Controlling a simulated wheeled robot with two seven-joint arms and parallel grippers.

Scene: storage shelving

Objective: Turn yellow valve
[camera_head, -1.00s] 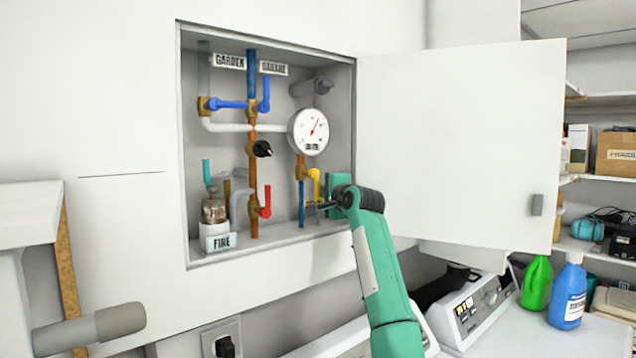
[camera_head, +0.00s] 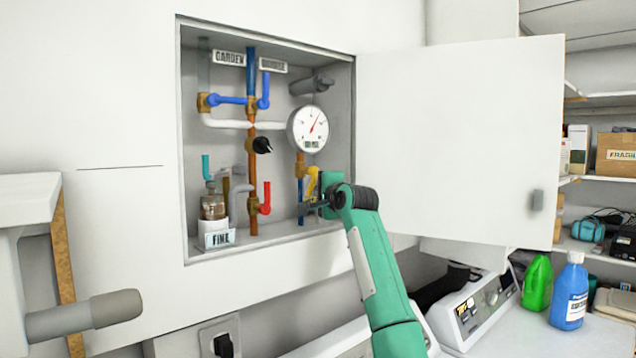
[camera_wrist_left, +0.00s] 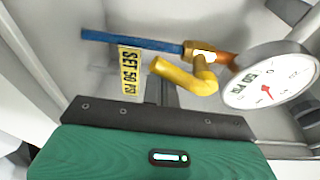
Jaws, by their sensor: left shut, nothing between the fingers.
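The yellow valve (camera_head: 311,183) is a bent handle on a brass fitting, low on the right pipe inside the open wall cabinet, under the white gauge (camera_head: 309,129). In the left wrist view the yellow valve (camera_wrist_left: 185,76) curves out from the fitting, beside a yellow "SET 50 PSI" tag (camera_wrist_left: 130,73). My left gripper (camera_head: 309,207) reaches in from the right, with its shut, empty fingers just below the valve. In the left wrist view the fingers (camera_wrist_left: 166,92) end close to the handle; I cannot tell whether they touch it. My right gripper is not in view.
The cabinet door (camera_head: 460,140) stands open to the right of my arm. A red valve (camera_head: 266,198), a black knob (camera_head: 262,146) and blue handles (camera_head: 232,102) sit on pipes further left.

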